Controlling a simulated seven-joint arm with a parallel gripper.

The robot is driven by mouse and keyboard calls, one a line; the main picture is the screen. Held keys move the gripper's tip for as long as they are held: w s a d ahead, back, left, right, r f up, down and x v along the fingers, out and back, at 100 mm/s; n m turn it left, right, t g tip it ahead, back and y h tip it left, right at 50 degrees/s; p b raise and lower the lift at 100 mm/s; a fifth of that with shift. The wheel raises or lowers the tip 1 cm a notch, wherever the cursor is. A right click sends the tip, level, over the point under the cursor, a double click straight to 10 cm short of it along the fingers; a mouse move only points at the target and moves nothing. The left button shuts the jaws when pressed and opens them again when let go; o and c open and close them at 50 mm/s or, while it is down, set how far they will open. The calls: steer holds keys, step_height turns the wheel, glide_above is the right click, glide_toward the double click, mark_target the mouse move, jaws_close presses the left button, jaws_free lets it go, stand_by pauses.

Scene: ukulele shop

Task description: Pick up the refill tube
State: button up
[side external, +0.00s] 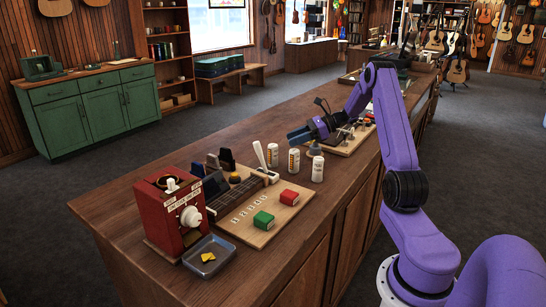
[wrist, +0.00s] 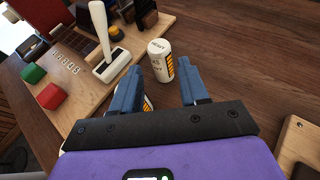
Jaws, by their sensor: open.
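I cannot tell which is the refill tube. In the wrist view, one white tube (wrist: 160,60) shows beyond and between my fingertips, with dark print on its cap and side. A second tube (wrist: 149,103) is mostly hidden behind the left finger. My gripper (side external: 299,135) has blue fingers, is open and empty, and is above and behind the tubes.
A red dial machine (side external: 174,213) and a grey tray (side external: 209,256) are at the near end. Bare counter lies right of the tubes.

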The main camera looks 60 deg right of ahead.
mark_target(276, 145)
steer(key=shift+x, duration=3.05)
steer(key=shift+r, duration=0.15)
steer(key=c, duration=0.7)
